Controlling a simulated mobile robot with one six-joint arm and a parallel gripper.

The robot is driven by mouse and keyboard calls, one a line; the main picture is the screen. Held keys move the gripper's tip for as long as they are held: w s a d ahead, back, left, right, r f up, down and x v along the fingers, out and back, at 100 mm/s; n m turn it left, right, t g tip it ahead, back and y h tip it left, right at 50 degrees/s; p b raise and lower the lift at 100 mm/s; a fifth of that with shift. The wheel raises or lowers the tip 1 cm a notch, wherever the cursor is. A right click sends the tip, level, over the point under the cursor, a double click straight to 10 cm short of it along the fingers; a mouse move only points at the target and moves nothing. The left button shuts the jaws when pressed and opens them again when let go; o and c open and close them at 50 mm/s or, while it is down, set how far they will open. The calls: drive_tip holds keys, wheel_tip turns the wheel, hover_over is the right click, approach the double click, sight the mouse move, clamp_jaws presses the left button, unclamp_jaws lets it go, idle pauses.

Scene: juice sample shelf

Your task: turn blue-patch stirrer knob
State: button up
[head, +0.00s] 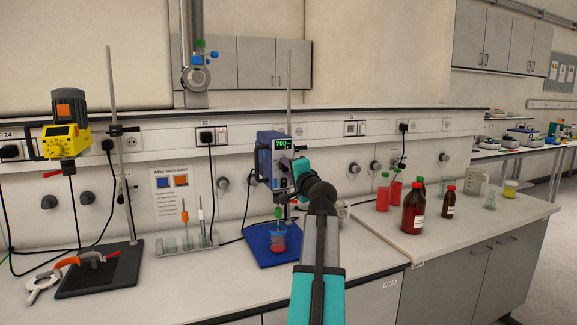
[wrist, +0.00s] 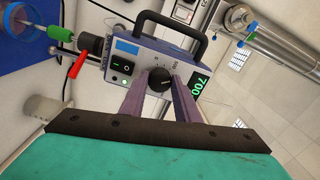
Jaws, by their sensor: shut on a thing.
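The blue-patch stirrer (head: 264,160) is a blue and grey overhead stirrer on a stand in the middle of the bench. Its blue patch (wrist: 126,47) and black knob (wrist: 159,80) show in the wrist view, where the picture is turned sideways. In the head view, my arm hides the knob and fingertips.
A yellow stirrer (head: 65,138) with an orange patch stands at left. Below the blue stirrer, a beaker with red liquid (head: 279,246) stands on a blue base (head: 262,256). A glassware rack (head: 188,244) is left of it. Brown bottles (head: 413,212) and red containers stand at right.

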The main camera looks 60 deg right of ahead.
drive_tip(key=shift+s+m, duration=0.1)
drive_tip(key=shift+m, duration=0.3)
drive_tip(key=o, duration=1)
drive_tip(key=shift+o, duration=0.2)
drive_tip(key=shift+s+a, duration=0.1)
drive_tip(key=shift+a, duration=0.05)
drive_tip(key=b+v, duration=0.2)
drive_tip(key=v, duration=1.1)
drive_tip(key=shift+s+a, duration=0.15)
drive_tip(key=shift+s, duration=0.05)
